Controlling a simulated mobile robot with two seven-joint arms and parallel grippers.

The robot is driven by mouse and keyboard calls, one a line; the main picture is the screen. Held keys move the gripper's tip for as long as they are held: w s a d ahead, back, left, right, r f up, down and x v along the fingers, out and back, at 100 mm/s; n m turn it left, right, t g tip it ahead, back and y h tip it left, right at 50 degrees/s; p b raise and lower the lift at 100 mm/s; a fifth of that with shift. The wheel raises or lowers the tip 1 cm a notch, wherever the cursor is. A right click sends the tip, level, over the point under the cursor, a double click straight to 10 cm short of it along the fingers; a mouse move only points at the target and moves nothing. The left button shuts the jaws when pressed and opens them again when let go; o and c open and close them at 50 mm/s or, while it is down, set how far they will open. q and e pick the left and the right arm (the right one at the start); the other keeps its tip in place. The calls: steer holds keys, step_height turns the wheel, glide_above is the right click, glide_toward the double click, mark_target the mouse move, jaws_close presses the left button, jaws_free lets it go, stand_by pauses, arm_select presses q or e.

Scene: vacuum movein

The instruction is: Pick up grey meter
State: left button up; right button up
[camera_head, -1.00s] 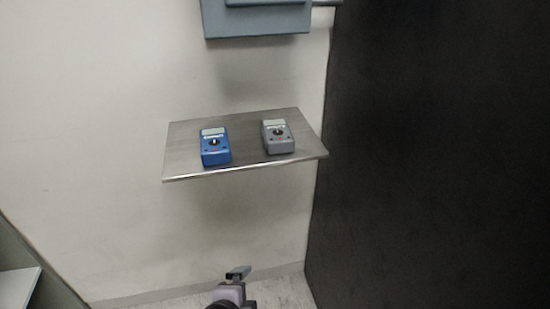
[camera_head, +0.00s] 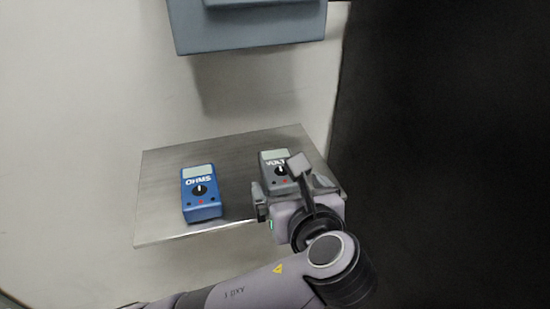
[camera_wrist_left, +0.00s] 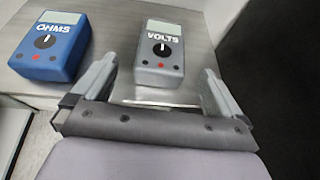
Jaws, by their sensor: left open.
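The grey meter (camera_head: 277,168), marked VOLTS, lies on the metal shelf (camera_head: 157,202), right of the blue meter. My left gripper (camera_head: 283,182) is at the shelf's front edge, and it hides the lower part of the grey meter in the head view. In the left wrist view the grey meter (camera_wrist_left: 161,52) lies ahead, between the lines of the two open fingers (camera_wrist_left: 160,82). The jaws are empty, and the meter looks to be just beyond the fingertips. My right gripper is not in view.
A blue meter (camera_head: 201,191), marked OHMS, lies left of the grey one; it also shows in the left wrist view (camera_wrist_left: 52,45). A blue-grey box (camera_head: 250,28) hangs on the wall above the shelf. A dark panel (camera_head: 440,150) stands close on the right.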

mark_target(283, 177)
arm_select(q)
steer(key=x, duration=0.7)
steer(key=shift+w+p, duration=0.15)
steer(key=shift+p, duration=0.15)
steer(key=c, duration=1.2)
